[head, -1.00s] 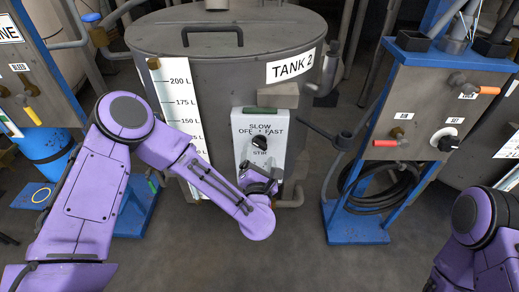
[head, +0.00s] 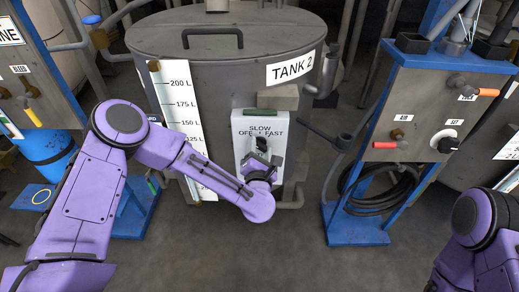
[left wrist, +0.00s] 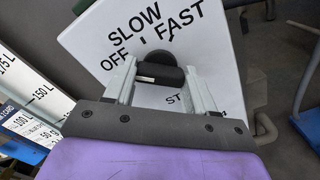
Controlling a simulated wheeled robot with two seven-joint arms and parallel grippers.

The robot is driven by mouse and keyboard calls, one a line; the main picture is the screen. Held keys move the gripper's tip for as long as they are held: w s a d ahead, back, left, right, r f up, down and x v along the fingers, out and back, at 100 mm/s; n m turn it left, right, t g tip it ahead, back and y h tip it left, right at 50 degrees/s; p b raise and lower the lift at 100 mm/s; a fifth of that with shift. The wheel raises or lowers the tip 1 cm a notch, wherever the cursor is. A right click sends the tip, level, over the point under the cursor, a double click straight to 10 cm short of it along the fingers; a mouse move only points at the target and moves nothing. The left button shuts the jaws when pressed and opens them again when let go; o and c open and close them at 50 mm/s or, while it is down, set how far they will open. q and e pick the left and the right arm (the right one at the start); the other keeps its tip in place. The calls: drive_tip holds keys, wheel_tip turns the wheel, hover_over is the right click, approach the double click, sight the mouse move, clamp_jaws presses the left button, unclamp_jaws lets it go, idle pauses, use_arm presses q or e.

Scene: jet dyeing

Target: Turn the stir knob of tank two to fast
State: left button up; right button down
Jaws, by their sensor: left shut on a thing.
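Tank two (head: 215,90) is a grey vessel with a "TANK 2" label in the middle of the head view. Its white stir panel (head: 243,124) reads OFF, SLOW and FAST. The black stir knob (left wrist: 158,72) sits between the two fingers of my left gripper (left wrist: 158,78) in the left wrist view. The gripper is shut on the knob. A thin pointer line shows just above the knob, near SLOW, but its exact setting is hard to tell. In the head view my left gripper (head: 262,152) hides most of the knob. My right gripper is out of view.
A blue-framed stand (head: 352,235) with valves and a coiled black hose (head: 385,190) is right of the tank. A white level scale (head: 178,105) runs down the tank's front left. A blue drum (head: 50,150) stands at left. Open floor lies in front.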

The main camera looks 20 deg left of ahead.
use_arm(q)
drive_tip(key=m+p, duration=0.1)
drive_tip(key=m, duration=0.4)
drive_tip(key=shift+m, duration=0.3)
drive_tip(key=m+p, duration=0.1)
drive_tip(key=m, duration=0.3)
drive_tip(key=shift+m, duration=0.3)
drive_tip(key=m+p, duration=0.2)
drive_tip(key=m, duration=0.3)
drive_tip(key=shift+f+m+p, duration=0.1)
drive_tip(key=shift+m+p, duration=0.25)
drive_tip(key=shift+m, duration=1.85)
drive_tip(key=o, duration=1)
drive_tip(key=shift+o, duration=0.2)
